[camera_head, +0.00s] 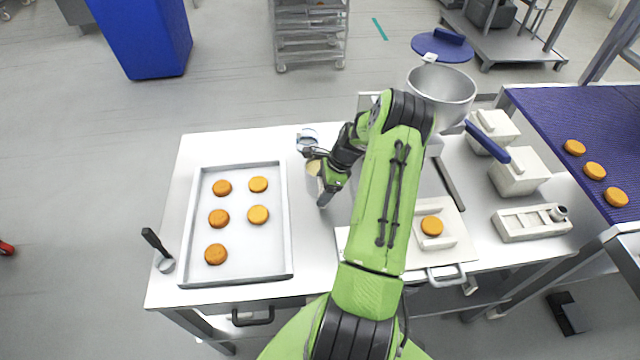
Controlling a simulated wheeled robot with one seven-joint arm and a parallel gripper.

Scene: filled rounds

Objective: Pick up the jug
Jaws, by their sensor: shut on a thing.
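The jug (311,183) is a pale metallic vessel with a cream-coloured top, standing on or just above the white table (220,148) to the right of the tray. My gripper (322,186) is at the jug's right side, shut on it. My green arm reaches over the table and hides part of the jug and the area right of it. I cannot tell whether the jug's base touches the table.
A tray (188,232) with several orange rounds (258,215) lies left. A metal bowl (443,92), white boxes (518,172) and a blue conveyor (575,115) are right.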

